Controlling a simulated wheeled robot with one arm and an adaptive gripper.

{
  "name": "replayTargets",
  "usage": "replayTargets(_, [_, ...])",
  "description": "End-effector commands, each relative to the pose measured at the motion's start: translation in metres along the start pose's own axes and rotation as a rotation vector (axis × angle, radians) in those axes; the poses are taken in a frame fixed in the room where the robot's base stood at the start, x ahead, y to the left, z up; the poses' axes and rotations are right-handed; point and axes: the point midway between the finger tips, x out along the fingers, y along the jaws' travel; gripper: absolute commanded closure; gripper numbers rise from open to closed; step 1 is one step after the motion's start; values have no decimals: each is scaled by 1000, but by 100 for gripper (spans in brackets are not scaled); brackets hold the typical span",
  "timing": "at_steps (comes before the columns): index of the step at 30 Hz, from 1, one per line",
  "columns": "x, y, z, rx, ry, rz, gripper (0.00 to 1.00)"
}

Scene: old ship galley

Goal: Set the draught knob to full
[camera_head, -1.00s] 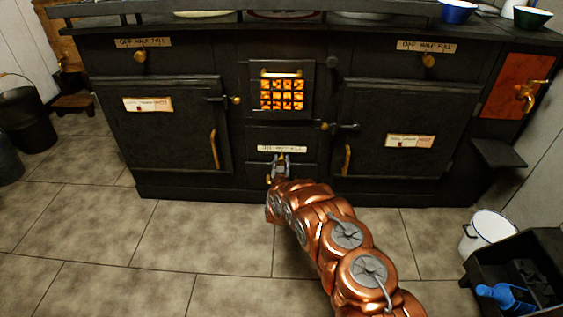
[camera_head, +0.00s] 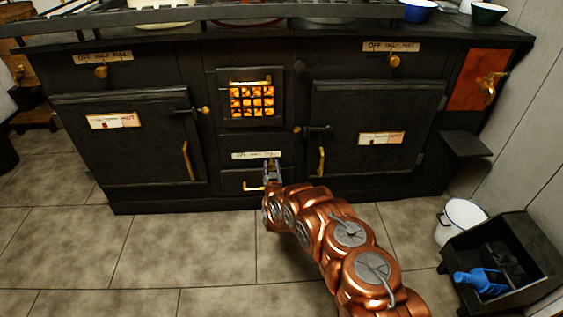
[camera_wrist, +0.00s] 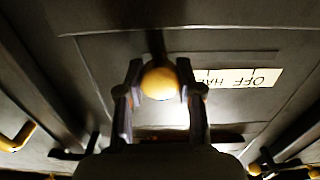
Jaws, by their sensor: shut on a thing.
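My gripper (camera_head: 271,172) is at the front of the black stove, low in the middle, and its two fingers are closed on a round brass knob. In the wrist view the knob (camera_wrist: 159,82) sits between the fingertips (camera_wrist: 160,92). A pale label strip (camera_head: 255,155) is just above it, too small to read in the head view. In the wrist view the label (camera_wrist: 238,84) appears upside down with "OFF" at its far end from the knob; its other end is hidden by a finger. The knob is by the label's right end as the head view shows it.
A brass drawer handle (camera_head: 253,188) is just left of my fingers. The glowing fire grate (camera_head: 252,100) is above. Oven doors (camera_head: 130,140) flank the middle. A black box with a blue scoop (camera_head: 480,283) and a white pail (camera_head: 462,214) stand right. The tiled floor ahead is clear.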

Motion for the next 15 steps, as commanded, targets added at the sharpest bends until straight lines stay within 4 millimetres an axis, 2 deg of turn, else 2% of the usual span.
replayTargets(9, [0, 3, -1, 1, 3, 5, 100])
replayTargets(10, [0, 3, -1, 1, 3, 6, 61])
replayTargets(15, [0, 3, 0, 1, 3, 5, 44])
